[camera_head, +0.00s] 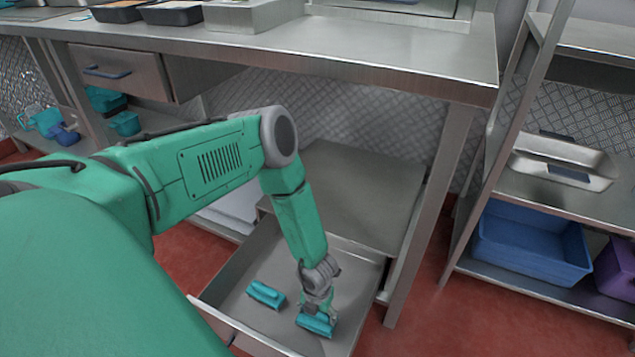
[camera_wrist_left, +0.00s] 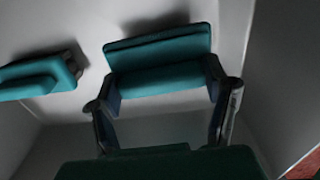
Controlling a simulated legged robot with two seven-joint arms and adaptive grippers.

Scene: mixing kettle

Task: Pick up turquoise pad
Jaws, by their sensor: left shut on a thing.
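Two turquoise pads lie in an open metal drawer (camera_head: 235,285) under the steel counter. One pad (camera_head: 316,324) is at my left gripper (camera_head: 318,308), which reaches down into the drawer from above. In the left wrist view this pad (camera_wrist_left: 158,68) sits between the two fingers of the gripper (camera_wrist_left: 163,95), which is shut on it. Whether the pad is lifted off the drawer floor I cannot tell. The other pad (camera_head: 266,294) lies to its left; it also shows at the left of the wrist view (camera_wrist_left: 38,78). My right gripper is not in view.
The steel counter (camera_head: 380,50) overhangs behind, with a table leg (camera_head: 425,220) to the right. A shelf at the right holds a blue bin (camera_head: 530,245) and a purple bin (camera_head: 617,266). Red floor shows between them.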

